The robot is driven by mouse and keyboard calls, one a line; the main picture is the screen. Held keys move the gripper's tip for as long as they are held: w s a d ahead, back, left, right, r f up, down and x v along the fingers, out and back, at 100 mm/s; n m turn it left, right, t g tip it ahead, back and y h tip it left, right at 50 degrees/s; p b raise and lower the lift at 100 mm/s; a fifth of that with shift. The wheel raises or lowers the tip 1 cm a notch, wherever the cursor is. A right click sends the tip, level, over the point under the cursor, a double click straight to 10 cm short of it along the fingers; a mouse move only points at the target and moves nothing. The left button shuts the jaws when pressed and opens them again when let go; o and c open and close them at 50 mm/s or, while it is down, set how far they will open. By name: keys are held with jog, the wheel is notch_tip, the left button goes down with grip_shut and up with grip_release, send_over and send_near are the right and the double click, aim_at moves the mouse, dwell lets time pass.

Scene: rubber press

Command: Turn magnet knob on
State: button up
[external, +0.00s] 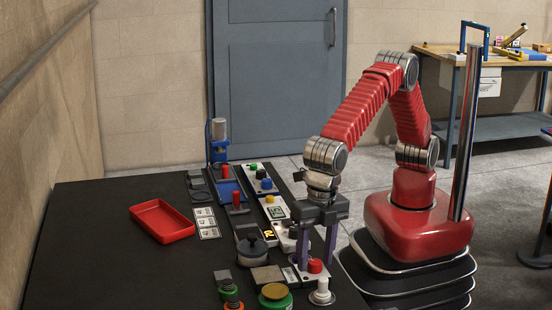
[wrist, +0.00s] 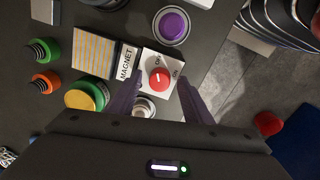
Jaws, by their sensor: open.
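The magnet knob is a round red knob (wrist: 159,79) on a small white plate (wrist: 150,62) with the words OFF and ON at its edge and a MAGNET label beside it. It has a short white mark, but which word this points to is hard to tell. In the external view the red knob (external: 315,266) is near the table's right edge. My gripper (external: 316,264) points down over it, fingers apart. In the wrist view my gripper (wrist: 160,82) is open, with one purple finger on each side of the knob. Contact with the knob cannot be told.
Close by are a striped plate (wrist: 93,50), a green-and-yellow round part (wrist: 88,95), a purple round part (wrist: 174,25) and a white-knobbed part (external: 321,292). A dark pot (external: 252,250) and a red tray (external: 162,221) stand further left.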

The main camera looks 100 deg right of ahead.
jog(key=shift+c, duration=0.7)
jog(key=c, duration=0.9)
